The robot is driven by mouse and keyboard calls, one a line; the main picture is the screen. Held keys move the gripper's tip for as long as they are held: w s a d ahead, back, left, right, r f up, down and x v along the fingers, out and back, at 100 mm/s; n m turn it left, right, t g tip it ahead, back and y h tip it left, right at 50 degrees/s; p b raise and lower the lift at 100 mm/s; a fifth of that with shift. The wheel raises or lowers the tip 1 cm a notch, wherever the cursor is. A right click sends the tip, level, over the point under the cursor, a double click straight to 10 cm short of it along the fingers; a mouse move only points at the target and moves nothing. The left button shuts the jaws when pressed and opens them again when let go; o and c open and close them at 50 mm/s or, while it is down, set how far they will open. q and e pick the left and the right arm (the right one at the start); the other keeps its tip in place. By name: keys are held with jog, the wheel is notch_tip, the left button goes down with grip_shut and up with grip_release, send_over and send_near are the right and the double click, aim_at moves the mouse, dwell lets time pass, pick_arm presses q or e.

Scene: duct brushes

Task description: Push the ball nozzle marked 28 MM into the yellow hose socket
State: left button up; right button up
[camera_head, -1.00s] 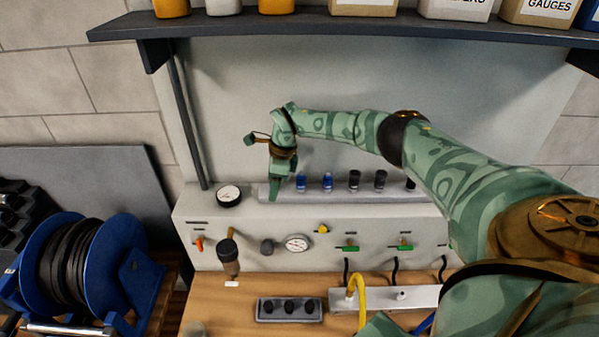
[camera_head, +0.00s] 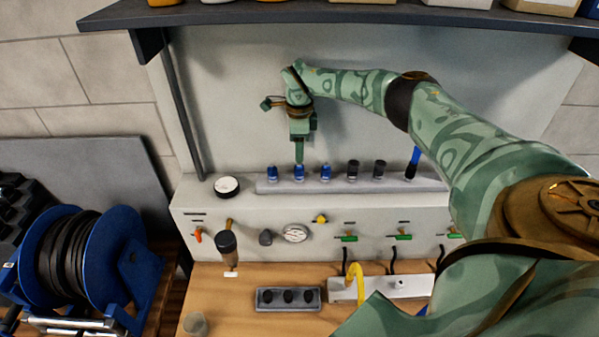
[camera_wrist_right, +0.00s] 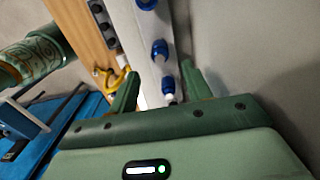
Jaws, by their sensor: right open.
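Several nozzles stand in a row in a pale rack (camera_head: 285,187) on the ledge. Three have blue collars: the left one (camera_head: 272,173), the second (camera_head: 299,172) and the third (camera_head: 326,172). Darker ones (camera_head: 353,169) stand to their right. No size marking is readable, so I cannot tell which is 28 MM. My right gripper (camera_head: 300,155) is open and points down just above the second blue nozzle. In the right wrist view, a blue nozzle with a white tip (camera_wrist_right: 168,86) lies between the open fingers (camera_wrist_right: 160,90). A yellow hose (camera_head: 357,283) arches at a metal block; its socket opening is unclear.
The metal block (camera_head: 410,287) sits on the wooden bench beside a grey tray (camera_head: 264,300) with dark holes. Gauges and valves line the panel below the rack. A shelf (camera_head: 300,14) hangs above. A blue hose reel (camera_head: 85,265) stands at left.

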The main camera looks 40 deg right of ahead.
aim_at(299, 168)
notch_tip(299, 168, down, 8)
jog(key=b, duration=0.5)
jog(key=shift+r+b, duration=0.15)
jog(key=shift+b, duration=0.25)
jog(key=shift+f, duration=0.4)
jog(key=shift+p, duration=0.3)
dwell(0.4)
grip_shut()
jog(key=shift+r, duration=0.15)
